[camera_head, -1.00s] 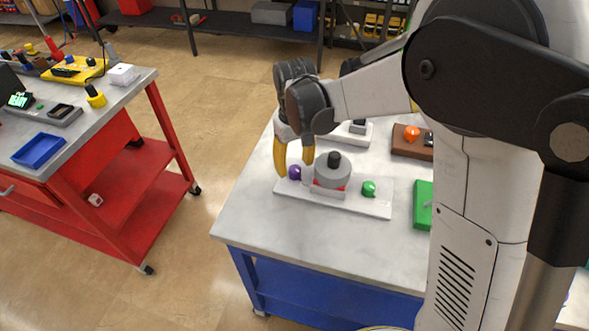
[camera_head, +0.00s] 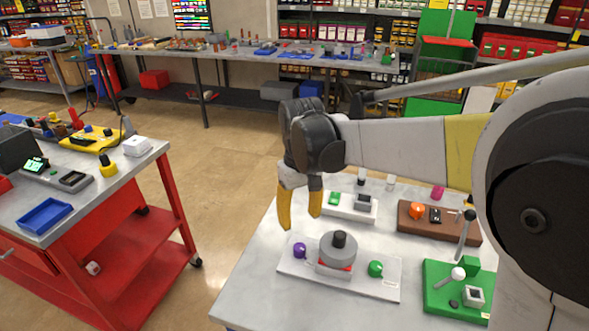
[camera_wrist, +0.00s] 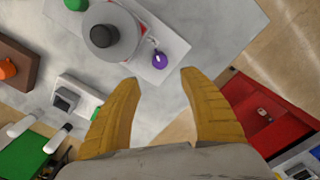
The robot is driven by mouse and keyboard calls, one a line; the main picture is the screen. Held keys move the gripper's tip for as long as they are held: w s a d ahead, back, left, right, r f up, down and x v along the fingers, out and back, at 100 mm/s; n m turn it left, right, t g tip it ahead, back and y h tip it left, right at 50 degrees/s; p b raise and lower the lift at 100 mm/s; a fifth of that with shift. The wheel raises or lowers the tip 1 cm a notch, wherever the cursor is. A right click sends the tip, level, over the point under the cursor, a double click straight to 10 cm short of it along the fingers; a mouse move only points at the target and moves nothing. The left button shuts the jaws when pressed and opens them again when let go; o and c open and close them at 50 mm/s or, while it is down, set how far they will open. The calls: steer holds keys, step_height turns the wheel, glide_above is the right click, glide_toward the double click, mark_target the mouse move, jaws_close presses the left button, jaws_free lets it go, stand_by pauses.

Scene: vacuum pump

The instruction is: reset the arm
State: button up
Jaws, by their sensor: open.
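My gripper (camera_head: 300,208) hangs over the left part of the white table, its two yellow fingers apart with nothing between them. In the wrist view the fingers (camera_wrist: 160,100) are spread and empty. The vacuum pump (camera_head: 338,254), a grey round body with a black knob on top and red at its base, stands upright on a white base plate (camera_head: 380,287). A purple knob (camera_head: 300,250) is on its left and a green knob (camera_head: 375,268) on its right. The gripper is above and behind the purple knob, apart from it. The pump also shows in the wrist view (camera_wrist: 125,35).
Behind the pump are a white plate (camera_head: 340,204) with a green button and a brown block (camera_head: 410,234) with an orange knob. A green board (camera_head: 440,302) lies at right. A red cart (camera_head: 130,215) stands left, across open floor (camera_head: 225,170).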

steer(key=s+d+r+m+t, duration=0.3)
steer(key=s+d+m+t, duration=0.2)
steer(key=s+d, duration=1)
steer(key=shift+s+d+t, duration=0.3)
steer(key=shift+s+t, duration=0.7)
steer(key=shift+s, duration=0.45)
